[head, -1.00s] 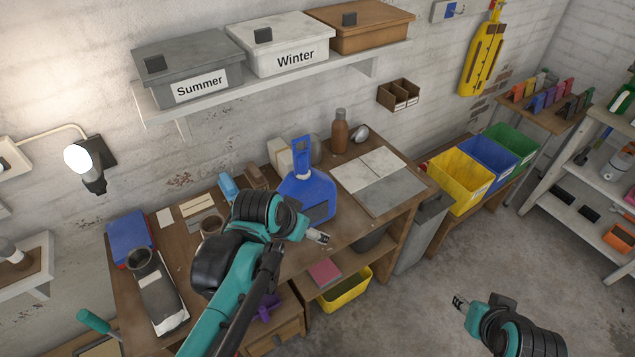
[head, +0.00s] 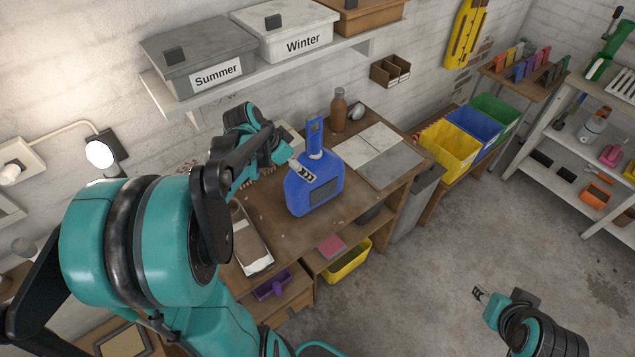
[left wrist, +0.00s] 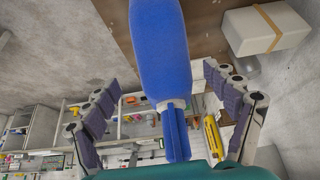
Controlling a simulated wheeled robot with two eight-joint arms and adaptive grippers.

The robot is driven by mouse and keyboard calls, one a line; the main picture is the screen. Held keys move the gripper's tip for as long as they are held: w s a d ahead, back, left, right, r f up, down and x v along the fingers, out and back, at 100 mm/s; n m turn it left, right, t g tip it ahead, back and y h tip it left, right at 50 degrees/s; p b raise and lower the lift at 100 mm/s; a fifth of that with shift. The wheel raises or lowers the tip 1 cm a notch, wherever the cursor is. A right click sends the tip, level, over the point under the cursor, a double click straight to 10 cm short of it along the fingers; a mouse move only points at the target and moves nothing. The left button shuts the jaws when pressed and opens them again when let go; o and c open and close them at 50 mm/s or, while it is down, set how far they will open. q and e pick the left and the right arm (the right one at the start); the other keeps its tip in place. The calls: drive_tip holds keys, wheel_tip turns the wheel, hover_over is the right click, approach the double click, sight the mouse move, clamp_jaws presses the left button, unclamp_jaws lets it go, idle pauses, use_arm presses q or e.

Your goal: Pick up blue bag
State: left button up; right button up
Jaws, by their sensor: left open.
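The blue bag (head: 318,190) stands upright on the wooden workbench (head: 265,205), with a dark panel on its front and a loop handle on top. My left gripper (head: 305,172) is at the bag's upper left in the head view. In the left wrist view the blue bag (left wrist: 160,55) lies between the spread fingers of my left gripper (left wrist: 162,85), with gaps on both sides. The left gripper is open and holds nothing. My right gripper (head: 480,294) is low at the right, over the floor, away from the bench; its fingers are too small to judge.
A brown bottle (head: 338,112) and flat tiles (head: 385,165) are behind and right of the bag. The shelf with the Summer box (head: 195,62) and Winter box (head: 290,32) hangs above. Yellow (head: 447,150), blue and green bins stand at the right. The floor at right is open.

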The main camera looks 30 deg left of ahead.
use_arm(q)
drive_tip(key=shift+w+f, duration=0.1)
drive_tip(key=shift+f, duration=0.2)
drive_tip(key=x, duration=0.2)
drive_tip(key=b+x, duration=0.1)
drive_tip(key=x, duration=0.2)
drive_tip(key=w+b+x, duration=0.1)
drive_tip(key=x, duration=0.1)
drive_tip(key=shift+w, duration=0.1)
drive_tip(key=shift+c, duration=0.4)
drive_tip(key=c, duration=1.3)
